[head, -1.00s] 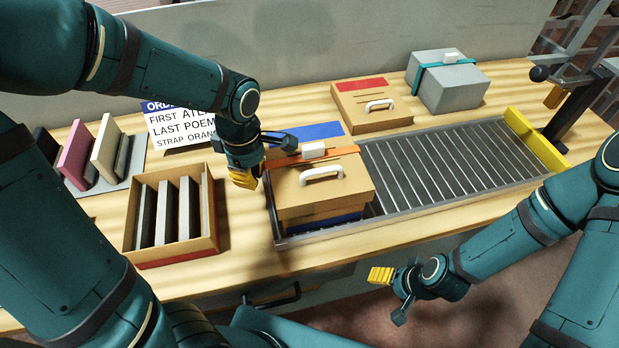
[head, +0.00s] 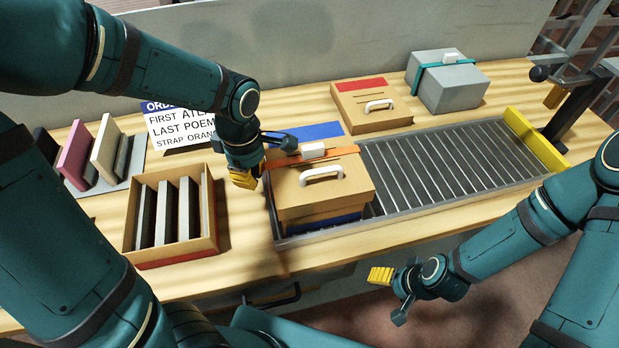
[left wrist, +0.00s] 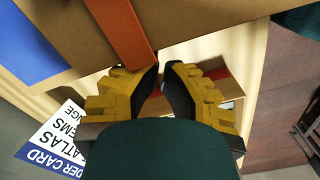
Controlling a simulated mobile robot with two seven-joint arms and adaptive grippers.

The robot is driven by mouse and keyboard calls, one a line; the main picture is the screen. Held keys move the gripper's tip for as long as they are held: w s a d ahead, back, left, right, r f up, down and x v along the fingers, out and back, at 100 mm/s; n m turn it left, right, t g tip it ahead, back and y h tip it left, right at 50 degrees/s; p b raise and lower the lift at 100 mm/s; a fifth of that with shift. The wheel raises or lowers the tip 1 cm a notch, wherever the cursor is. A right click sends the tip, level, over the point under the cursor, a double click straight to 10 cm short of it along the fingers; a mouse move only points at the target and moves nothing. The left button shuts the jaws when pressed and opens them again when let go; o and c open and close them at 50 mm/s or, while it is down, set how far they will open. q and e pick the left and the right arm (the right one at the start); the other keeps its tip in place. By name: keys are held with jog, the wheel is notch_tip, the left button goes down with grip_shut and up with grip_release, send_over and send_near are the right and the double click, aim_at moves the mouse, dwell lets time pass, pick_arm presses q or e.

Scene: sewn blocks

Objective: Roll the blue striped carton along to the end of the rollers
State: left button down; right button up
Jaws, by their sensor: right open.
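The tan carton (head: 325,190) has a white handle, an orange strap (head: 285,161) with a white buckle, and a blue stripe (head: 335,221) low on its front. It stands upright on the left end of the roller track (head: 440,167). My left gripper (head: 247,179) is at the carton's left side, by the strap. In the left wrist view its fingertips (left wrist: 161,68) nearly meet beside the carton and strap (left wrist: 122,30), with nothing seen between them. Whether they touch the carton is unclear. My right gripper (head: 390,296) is open and empty in front of the table.
A yellow end stop (head: 535,140) closes the track's right end; the rollers before it are clear. Behind stand a red-labelled carton (head: 372,107) and a grey teal-strapped box (head: 448,85). A box of dark slabs (head: 172,215) and an order card (head: 180,128) are left.

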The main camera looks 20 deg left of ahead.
aim_at(309, 157)
pick_arm(q)
jog(key=shift+d, duration=0.1)
jog(key=shift+w+d+p, duration=0.15)
jog(key=shift+w+d, duration=0.9)
jog(key=shift+d, duration=0.6)
jog(key=shift+w+d+p, duration=0.1)
jog(key=shift+w+d, duration=0.9)
jog(key=shift+d, duration=0.7)
jog(key=shift+w+d+p, duration=0.15)
jog(key=shift+w+d, duration=0.9)
jog(key=shift+d, duration=0.6)
jog(key=w+d+p, duration=0.2)
jog(key=w+d, duration=0.4)
jog(key=d, duration=0.4)
jog(key=shift+a, duration=0.15)
